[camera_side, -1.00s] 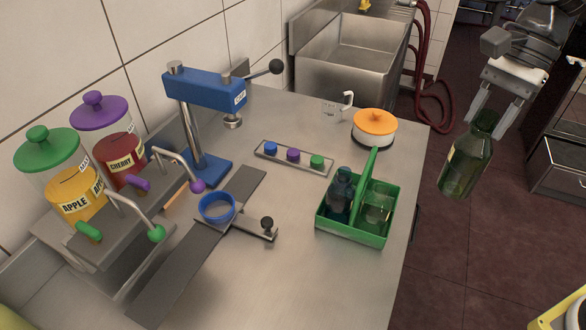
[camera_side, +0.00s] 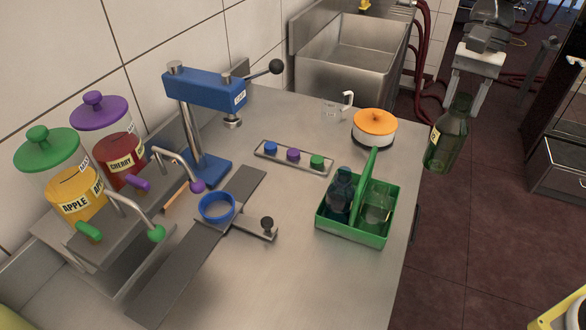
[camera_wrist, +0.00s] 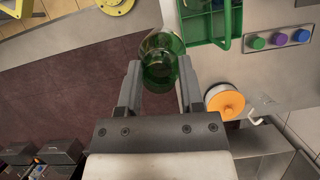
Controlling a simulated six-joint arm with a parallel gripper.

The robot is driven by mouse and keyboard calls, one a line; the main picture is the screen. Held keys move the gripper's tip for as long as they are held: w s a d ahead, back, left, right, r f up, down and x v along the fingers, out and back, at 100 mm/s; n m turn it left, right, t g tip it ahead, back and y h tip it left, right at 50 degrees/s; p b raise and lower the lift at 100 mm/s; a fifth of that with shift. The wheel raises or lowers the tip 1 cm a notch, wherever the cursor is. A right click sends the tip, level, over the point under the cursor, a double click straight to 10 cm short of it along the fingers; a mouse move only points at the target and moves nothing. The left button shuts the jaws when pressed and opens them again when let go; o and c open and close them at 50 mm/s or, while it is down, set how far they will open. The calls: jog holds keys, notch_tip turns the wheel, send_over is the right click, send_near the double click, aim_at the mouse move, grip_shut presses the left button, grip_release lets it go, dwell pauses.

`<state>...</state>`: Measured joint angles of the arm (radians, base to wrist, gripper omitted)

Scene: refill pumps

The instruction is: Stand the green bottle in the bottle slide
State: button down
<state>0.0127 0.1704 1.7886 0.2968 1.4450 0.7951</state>
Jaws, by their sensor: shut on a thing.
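The green bottle (camera_side: 447,140) is held by my gripper (camera_side: 465,98) beyond the table's right edge, slightly tilted in the side view. In the wrist view the bottle (camera_wrist: 160,70) sits between the two fingers of my gripper (camera_wrist: 161,88), which are shut on it. The bottle slide shows in the side view as a dark flat rail with a blue ring (camera_side: 217,207) on it and a black-knobbed lever (camera_side: 266,224) beside it. The ring is empty. My gripper is far to the right of the slide.
A green carrier (camera_side: 350,237) with a blue bottle and a clear vessel stands near the table's right edge, between bottle and slide. An orange-lidded pot (camera_side: 375,128), a cap tray (camera_side: 293,157), a blue press (camera_side: 205,90) and juice dispensers (camera_side: 75,190) stand around.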

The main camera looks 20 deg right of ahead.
jog(key=w+d+f+n+g+h, duration=0.1)
jog(key=w+d+f+n, duration=0.15)
jog(key=w, duration=0.25)
jog(key=w+d+f+n+h, duration=0.1)
jog(key=w+f+n, duration=0.1)
jog(key=w+n, duration=0.2)
jog(key=w+a+r+m+y, duration=0.1)
jog(key=w+a+r+m, duration=0.15)
jog(key=a, duration=0.45)
jog(key=w+a+r+m+y, duration=0.1)
jog(key=a+r+m, duration=0.2)
jog(key=a, duration=0.4)
jog(key=w+a+f+m+t, duration=0.1)
jog(key=a+m, duration=0.4)
jog(key=a, duration=0.5)
jog(key=w+a+f+m+t, duration=0.2)
jog(key=a+f+m, duration=0.3)
jog(key=a, duration=0.4)
jog(key=w+a+f+m+t, duration=0.1)
jog(key=a+f+m+t, duration=0.2)
jog(key=a, duration=0.7)
jog(key=shift+w+a+f+m+y, duration=0.35)
jog(key=shift+f+m, duration=0.45)
jog(key=shift+m, duration=0.2)
jog(key=shift+s, duration=0.1)
